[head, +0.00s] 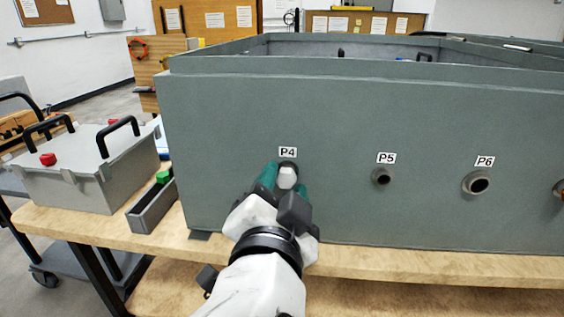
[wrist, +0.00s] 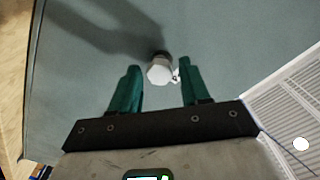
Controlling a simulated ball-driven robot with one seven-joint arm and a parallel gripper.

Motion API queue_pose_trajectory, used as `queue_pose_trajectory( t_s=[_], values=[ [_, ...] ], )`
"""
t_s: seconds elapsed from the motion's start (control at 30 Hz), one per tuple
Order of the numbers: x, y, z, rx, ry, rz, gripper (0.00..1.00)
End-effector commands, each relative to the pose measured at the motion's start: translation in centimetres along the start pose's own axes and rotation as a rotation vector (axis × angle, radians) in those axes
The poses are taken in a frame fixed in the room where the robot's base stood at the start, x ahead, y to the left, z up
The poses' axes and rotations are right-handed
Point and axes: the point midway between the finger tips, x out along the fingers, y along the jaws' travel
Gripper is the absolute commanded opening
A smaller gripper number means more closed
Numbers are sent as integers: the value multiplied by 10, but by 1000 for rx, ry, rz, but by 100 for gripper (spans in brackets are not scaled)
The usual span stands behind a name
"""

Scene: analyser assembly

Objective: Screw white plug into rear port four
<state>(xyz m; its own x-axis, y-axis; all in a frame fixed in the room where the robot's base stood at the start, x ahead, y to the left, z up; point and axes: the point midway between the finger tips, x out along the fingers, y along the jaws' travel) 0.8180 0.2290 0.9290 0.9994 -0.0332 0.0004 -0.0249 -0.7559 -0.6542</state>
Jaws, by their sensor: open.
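The white plug (head: 287,177) sits at the port under the P4 label (head: 288,152) on the grey analyser box (head: 330,115). In the wrist view the white plug (wrist: 160,70) shows its hexagonal head, with the dark port behind it. I cannot tell how deep it is seated. My gripper (head: 284,180) has green fingers, one on each side of the plug. In the wrist view my gripper (wrist: 160,80) is open, with gaps between the fingers and the plug head.
Ports P5 (head: 382,176) and P6 (head: 477,183) are open to the right. A small grey bin (head: 152,208) with a green item (head: 163,177) stands left of the box. A grey case (head: 85,170) with black handles is further left.

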Motion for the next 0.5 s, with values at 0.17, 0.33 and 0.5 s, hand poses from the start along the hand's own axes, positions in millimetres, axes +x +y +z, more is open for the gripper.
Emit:
queue_pose_trajectory(
  t_s=[0.17, 0.33, 0.5],
  values=[
    [0, -3, -5, -265, -2, 3, 46],
    [0, -2, -5, -508, -2, 3, 46],
    [0, -1, -5, -747, -3, 3, 46]
  ],
)
